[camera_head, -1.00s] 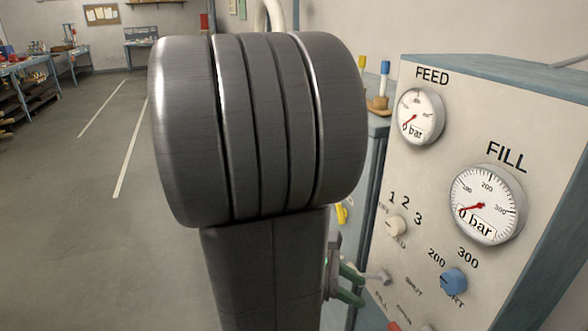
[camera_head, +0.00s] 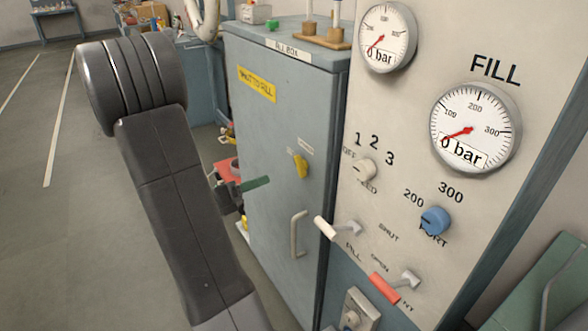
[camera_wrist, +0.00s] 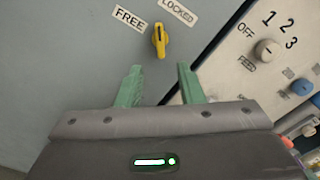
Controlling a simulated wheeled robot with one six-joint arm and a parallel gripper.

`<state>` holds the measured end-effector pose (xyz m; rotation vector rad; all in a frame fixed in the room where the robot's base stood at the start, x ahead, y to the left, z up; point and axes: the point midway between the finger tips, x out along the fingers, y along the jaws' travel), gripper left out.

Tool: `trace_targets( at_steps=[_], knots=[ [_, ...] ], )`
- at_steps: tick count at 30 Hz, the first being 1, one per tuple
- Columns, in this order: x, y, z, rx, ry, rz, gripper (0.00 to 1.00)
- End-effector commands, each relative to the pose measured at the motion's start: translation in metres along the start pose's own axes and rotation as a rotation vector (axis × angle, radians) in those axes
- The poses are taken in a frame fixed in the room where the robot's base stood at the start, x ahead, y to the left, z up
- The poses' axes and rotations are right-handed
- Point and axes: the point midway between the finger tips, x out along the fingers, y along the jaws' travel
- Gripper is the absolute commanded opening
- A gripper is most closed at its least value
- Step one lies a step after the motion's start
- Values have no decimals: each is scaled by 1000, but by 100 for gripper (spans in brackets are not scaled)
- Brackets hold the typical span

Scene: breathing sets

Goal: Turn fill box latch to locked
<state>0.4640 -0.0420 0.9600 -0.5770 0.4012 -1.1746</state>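The fill box (camera_head: 270,120) is a grey-blue cabinet with a "FILL BOX" label on its top edge. Its yellow latch (camera_head: 300,166) is on the front door, above a pale door handle (camera_head: 296,234). In the wrist view the latch (camera_wrist: 159,40) stands nearly upright below the FREE (camera_wrist: 128,18) and LOCKED (camera_wrist: 178,11) labels; I cannot tell surely which one it points to. My gripper (camera_wrist: 160,68) has its green fingers apart, with nothing between them. The latch lies just beyond the fingertips, centred in the gap. In the head view a green finger (camera_head: 256,183) shows left of the latch.
A panel (camera_head: 410,130) with gauges, a blue knob (camera_head: 435,221), a white lever (camera_head: 326,228) and a red lever (camera_head: 385,288) stands close to the right of the box. Wooden stands (camera_head: 322,38) sit on top of the box. Open floor lies to the left.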

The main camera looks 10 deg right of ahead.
Motion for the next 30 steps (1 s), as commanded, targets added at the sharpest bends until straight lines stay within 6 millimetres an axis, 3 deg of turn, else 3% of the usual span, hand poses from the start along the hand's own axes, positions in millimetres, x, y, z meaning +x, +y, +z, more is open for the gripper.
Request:
trace_targets(
  at_steps=[18, 30],
  knots=[
    [87, -1, -1, 2, 5, -3, 34],
    [112, 0, -1, 2, 2, 0, 34]
  ],
)
